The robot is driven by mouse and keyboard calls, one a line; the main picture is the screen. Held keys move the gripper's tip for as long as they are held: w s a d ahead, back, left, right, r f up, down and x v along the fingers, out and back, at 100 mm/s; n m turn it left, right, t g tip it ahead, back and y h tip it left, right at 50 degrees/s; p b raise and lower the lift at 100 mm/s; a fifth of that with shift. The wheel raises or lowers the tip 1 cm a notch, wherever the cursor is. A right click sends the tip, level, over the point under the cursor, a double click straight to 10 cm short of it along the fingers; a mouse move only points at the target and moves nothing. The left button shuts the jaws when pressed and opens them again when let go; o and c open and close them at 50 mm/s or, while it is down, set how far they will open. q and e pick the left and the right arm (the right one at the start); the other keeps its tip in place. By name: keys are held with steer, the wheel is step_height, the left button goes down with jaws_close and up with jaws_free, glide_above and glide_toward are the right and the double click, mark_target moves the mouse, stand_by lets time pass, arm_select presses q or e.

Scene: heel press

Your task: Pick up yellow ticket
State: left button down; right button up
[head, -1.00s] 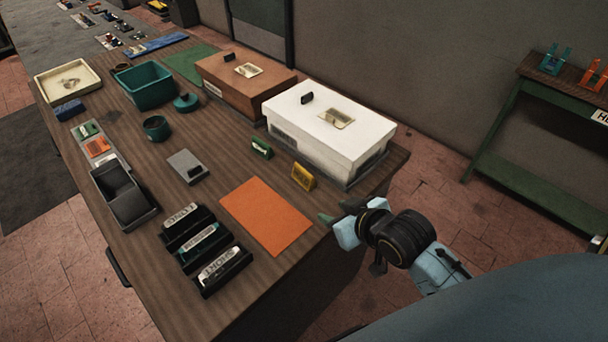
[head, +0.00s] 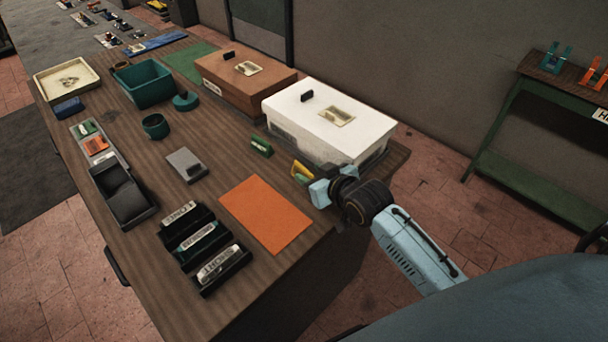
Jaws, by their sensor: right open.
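The yellow ticket (head: 301,170) is a small folded tent-shaped piece standing on the table in front of the white box. The gripper is open. I cannot tell whether the ticket sits between the fingers or just beyond them. My left gripper does not show.
The white box (head: 355,136) stands just behind the ticket. A green ticket (head: 261,145) stands to its left. An orange mat (head: 264,212) lies flat in front. A black rack (head: 211,253) with labelled pieces is at the front, and a brown box (head: 225,82) stands farther back.

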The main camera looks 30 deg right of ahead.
mark_target(304, 169)
steer(key=x, duration=0.4)
steer(key=shift+w, duration=0.4)
jaws_close()
